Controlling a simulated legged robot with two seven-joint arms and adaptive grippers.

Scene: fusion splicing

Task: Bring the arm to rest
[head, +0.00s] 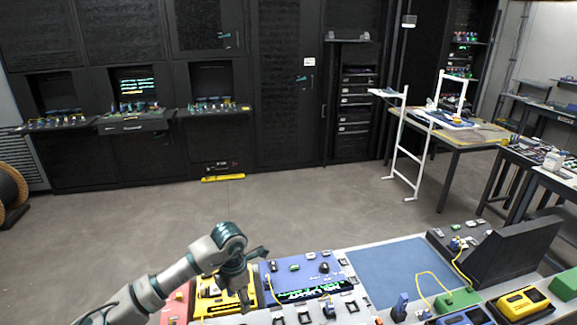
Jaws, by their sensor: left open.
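My left arm comes in from the lower left, and its gripper (257,279) hangs over the left part of the workbench. Its fingers are spread apart, with nothing visible between them. Below and beside it is a yellow device (208,303), partly hidden by the gripper. Just to its right is a blue panel (288,268) with a dark display showing green text. I cannot tell whether the fingers touch either of them. My right gripper is not in view.
A bare blue mat (395,270) lies mid-bench. To its right are a black sloped stand (515,248), a green block (457,299) with a yellow cable, and another yellow device (522,303). Open floor (290,205) separates the bench from black cabinets. A white frame (394,145) stands behind.

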